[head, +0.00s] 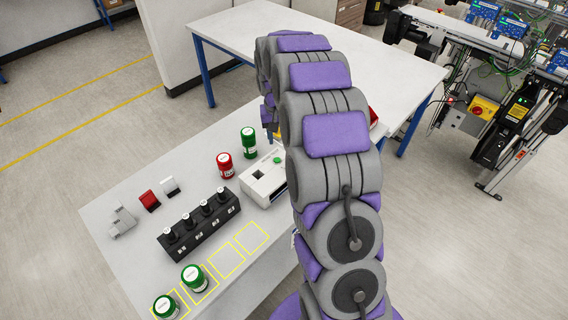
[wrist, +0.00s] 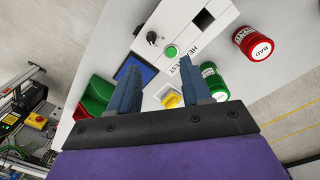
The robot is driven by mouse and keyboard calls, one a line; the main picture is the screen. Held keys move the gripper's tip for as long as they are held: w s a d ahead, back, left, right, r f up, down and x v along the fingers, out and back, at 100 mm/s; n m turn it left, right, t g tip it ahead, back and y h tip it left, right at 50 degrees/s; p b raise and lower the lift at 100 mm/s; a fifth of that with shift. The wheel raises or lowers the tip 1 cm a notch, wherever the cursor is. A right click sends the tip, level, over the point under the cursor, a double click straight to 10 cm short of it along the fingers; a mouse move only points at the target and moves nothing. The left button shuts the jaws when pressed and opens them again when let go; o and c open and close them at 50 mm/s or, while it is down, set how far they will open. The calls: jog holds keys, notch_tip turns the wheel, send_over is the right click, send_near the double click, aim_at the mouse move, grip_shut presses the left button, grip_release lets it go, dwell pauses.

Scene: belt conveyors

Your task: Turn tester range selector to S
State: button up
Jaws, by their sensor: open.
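The tester is a white box (head: 262,187) on the white table in the head view, partly hidden by my arm. In the wrist view its white top (wrist: 196,22) carries a black range selector knob (wrist: 152,38) and a green button (wrist: 171,52). The letter marks around the knob are too small to read. My gripper (wrist: 158,64) is open, with two blue fingers apart and nothing between them. In the wrist view the knob appears just beyond the fingertips, between their lines, and not touched. My arm mostly hides the gripper in the head view.
A red jar (wrist: 255,42) and a green jar (wrist: 213,80) stand beside the tester. A blue pad (wrist: 140,68), a yellow item (wrist: 172,100) and red and green bins (wrist: 97,96) lie near the fingers. A black rack (head: 200,226) stands farther left.

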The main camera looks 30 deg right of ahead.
notch_tip(320, 180, down, 4)
send_over(284, 170)
jog(key=d, duration=0.3)
jog(key=f, duration=0.6)
jog(key=shift+d+f+b, duration=0.2)
jog(key=shift+f+b, duration=0.1)
jog(key=shift+f, duration=0.1)
jog(key=a+f, duration=0.3)
jog(key=shift+a+f, duration=0.15)
jog(key=shift+a, duration=0.15)
jog(key=d, duration=0.2)
jog(key=shift+d+f, duration=0.2)
jog(key=shift+d, duration=0.3)
jog(key=shift+c, duration=1.5)
jog(key=shift+a+r, duration=0.1)
jog(key=shift+a, duration=0.85)
jog(key=c, duration=0.4)
jog(key=shift+d, duration=0.1)
grip_shut()
jog(key=shift+d, duration=0.25)
